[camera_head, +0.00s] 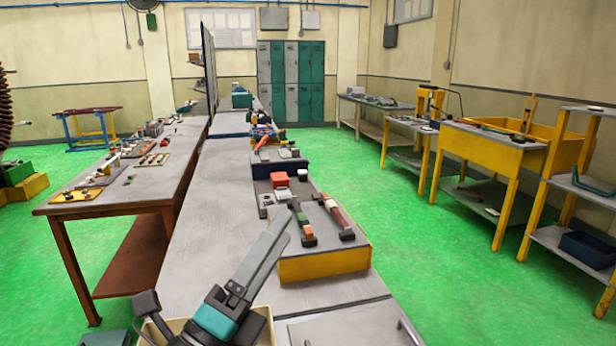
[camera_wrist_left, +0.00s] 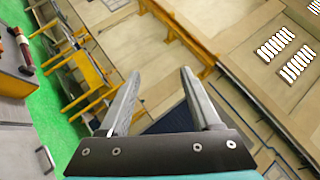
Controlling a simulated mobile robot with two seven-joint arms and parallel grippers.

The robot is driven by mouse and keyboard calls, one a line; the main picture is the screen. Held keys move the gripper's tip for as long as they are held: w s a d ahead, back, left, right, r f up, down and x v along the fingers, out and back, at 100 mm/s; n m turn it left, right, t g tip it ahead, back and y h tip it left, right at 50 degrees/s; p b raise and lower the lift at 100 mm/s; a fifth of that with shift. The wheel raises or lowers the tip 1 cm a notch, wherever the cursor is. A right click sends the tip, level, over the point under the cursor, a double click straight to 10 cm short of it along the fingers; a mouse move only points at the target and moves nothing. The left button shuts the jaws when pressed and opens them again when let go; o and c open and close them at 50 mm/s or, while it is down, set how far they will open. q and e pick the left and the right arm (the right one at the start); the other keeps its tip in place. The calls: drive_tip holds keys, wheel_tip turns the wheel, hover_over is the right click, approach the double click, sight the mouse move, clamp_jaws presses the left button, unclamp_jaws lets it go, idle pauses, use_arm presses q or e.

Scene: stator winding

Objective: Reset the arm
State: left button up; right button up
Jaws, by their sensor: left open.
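My left gripper (camera_head: 285,222) comes in at the bottom of the head view, with a teal and dark body and grey fingers slanting up to the right above the grey workbench (camera_head: 205,205). The left wrist view shows its two fingers (camera_wrist_left: 160,76) spread apart with nothing between them. It is open and empty. In the head view the fingers overlap, so the gap is hidden there. My right gripper is in neither view.
A yellow-fronted tool block (camera_head: 325,264) with hammers (camera_head: 335,216) stands right of the gripper. A cream bin (camera_head: 262,322) is below it. A wooden-legged table (camera_head: 115,190) with parts is at left. Yellow workstations (camera_head: 495,150) line the right. The green floor between is clear.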

use_arm(q)
drive_tip(key=a+f+n+g+y, duration=0.2)
drive_tip(key=a+f+n+y, duration=0.2)
drive_tip(key=f+n, duration=0.25)
drive_tip(key=s+a+f+n+g+y, duration=0.1)
drive_tip(key=a+f+n+g+y, duration=0.1)
drive_tip(key=a+f+n+y, duration=0.35)
drive_tip(key=a+f+n+g+y, duration=0.2)
drive_tip(key=f+n+y, duration=0.2)
drive_tip(key=f+n, duration=0.35)
drive_tip(key=s+f+n+g+h, duration=0.1)
drive_tip(key=s+f+n+g, duration=0.6)
drive_tip(key=s+f+g, duration=0.7)
drive_tip(key=s+f+t+b, duration=0.1)
drive_tip(key=s+f+b, duration=0.15)
drive_tip(key=f, duration=1.05)
drive_tip(key=s+f+t+b, duration=0.1)
drive_tip(key=s+f+b, duration=0.15)
drive_tip(key=f, duration=1.05)
drive_tip(key=s+a+f+b, duration=0.1)
drive_tip(key=s+f+b, duration=0.1)
drive_tip(key=s+f, duration=0.6)
drive_tip(key=s+a+f+g+b, duration=0.1)
drive_tip(key=s+a+f+b, duration=0.1)
drive_tip(key=s+f, duration=0.6)
wheel_tip(320, 180, down, 5)
drive_tip(key=shift+s+r+b, duration=0.15)
drive_tip(key=shift+b, duration=0.3)
